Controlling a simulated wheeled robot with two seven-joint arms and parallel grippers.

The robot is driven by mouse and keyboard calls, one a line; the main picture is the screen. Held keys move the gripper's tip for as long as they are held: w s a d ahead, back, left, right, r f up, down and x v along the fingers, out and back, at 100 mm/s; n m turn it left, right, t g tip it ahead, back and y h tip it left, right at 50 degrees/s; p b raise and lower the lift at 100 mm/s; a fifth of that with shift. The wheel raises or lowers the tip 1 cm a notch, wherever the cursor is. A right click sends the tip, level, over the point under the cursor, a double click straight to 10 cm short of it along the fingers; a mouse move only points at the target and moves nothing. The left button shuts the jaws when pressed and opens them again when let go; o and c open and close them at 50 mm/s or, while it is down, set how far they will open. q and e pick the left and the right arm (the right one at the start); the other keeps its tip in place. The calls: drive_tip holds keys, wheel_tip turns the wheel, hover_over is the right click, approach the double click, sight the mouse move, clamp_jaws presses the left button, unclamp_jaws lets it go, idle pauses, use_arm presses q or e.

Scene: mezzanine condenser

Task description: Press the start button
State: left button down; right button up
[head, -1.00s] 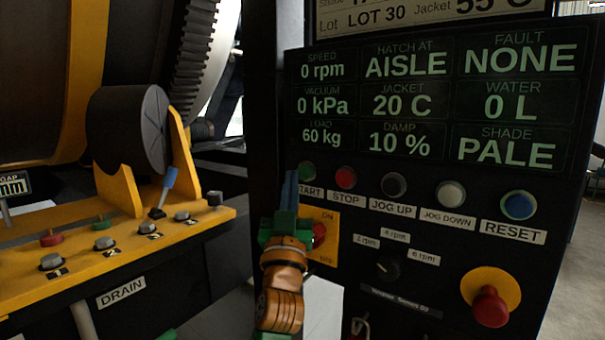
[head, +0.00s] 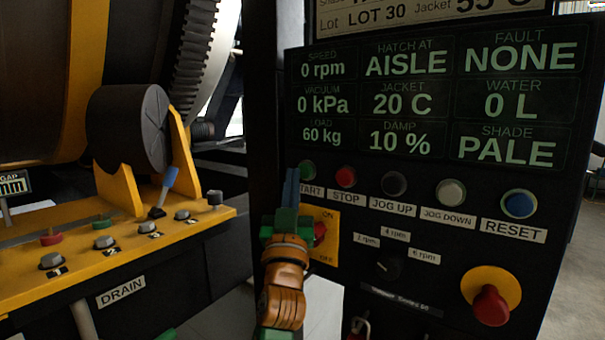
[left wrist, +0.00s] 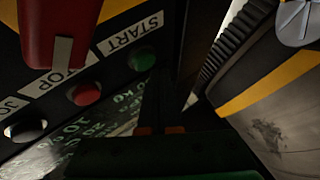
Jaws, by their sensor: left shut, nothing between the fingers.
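The green start button (head: 307,170) sits at the left end of the button row on the black control panel, above its START label. It also shows in the left wrist view (left wrist: 142,59), near my fingertips. My left gripper (head: 291,180) is shut and empty. Its blue fingertips stand just left of and below the button in the head view and cover part of the START label. In the left wrist view the dark fingers (left wrist: 157,95) point toward the button's area; I cannot tell whether they touch it. My right gripper is not in view.
The red STOP button (head: 345,177) is right beside START. A yellow ON/OFF plate with a red knob (head: 319,233) lies close to my gripper's right side. A red emergency button (head: 490,305) is lower right. The panel displays (head: 430,100) read 0 rpm and fault NONE.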

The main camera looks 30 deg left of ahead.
use_arm(q)
drive_tip(key=shift+w, duration=0.25)
drive_tip(key=shift+w+d+b, duration=0.1)
drive_tip(key=shift+w+b, duration=0.3)
drive_tip(key=shift+w, duration=0.05)
idle(0.6)
drive_tip(key=shift+s, duration=0.1)
drive_tip(key=shift+s+p, duration=0.4)
drive_tip(key=shift+s, duration=0.35)
drive_tip(key=shift+s, duration=0.1)
drive_tip(key=s, duration=0.1)
drive_tip(key=s+p, duration=0.1)
drive_tip(key=s, duration=0.2)
drive_tip(key=shift+s+a+p, duration=0.25)
drive_tip(key=shift+s+p, duration=0.1)
drive_tip(key=shift+s, duration=0.05)
drive_tip(key=shift+f, duration=0.1)
idle(0.4)
